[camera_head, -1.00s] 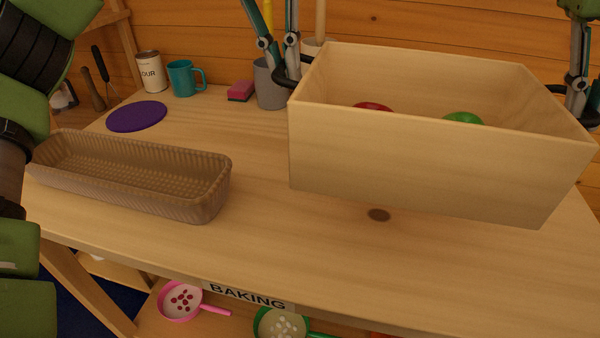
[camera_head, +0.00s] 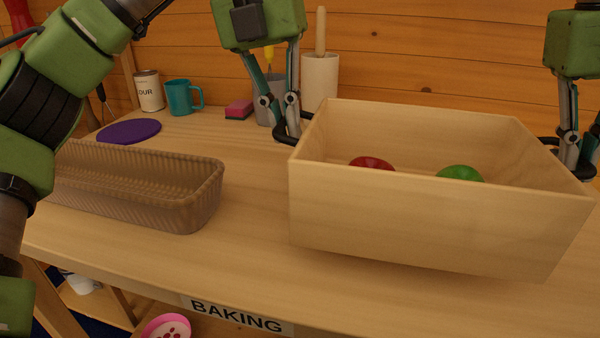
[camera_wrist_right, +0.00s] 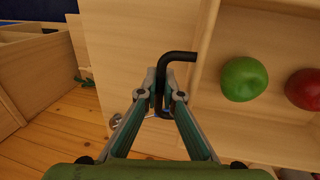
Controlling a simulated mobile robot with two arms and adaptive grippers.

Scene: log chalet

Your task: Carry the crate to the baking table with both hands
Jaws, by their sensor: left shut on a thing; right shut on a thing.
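The wooden crate (camera_head: 440,222) is over the right part of the baking table (camera_head: 255,235), which bears a BAKING label. A red apple-like fruit (camera_head: 371,163) and a green one (camera_head: 460,173) lie inside the crate; both also show in the right wrist view. My left gripper (camera_head: 287,136) is shut on the dark handle at the crate's left side. My right gripper (camera_head: 571,150) is shut on the right handle; the right wrist view shows its fingers around the black handle (camera_wrist_right: 176,58). Whether the crate's underside touches the table is hard to tell.
Table between tin and crate is clear.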

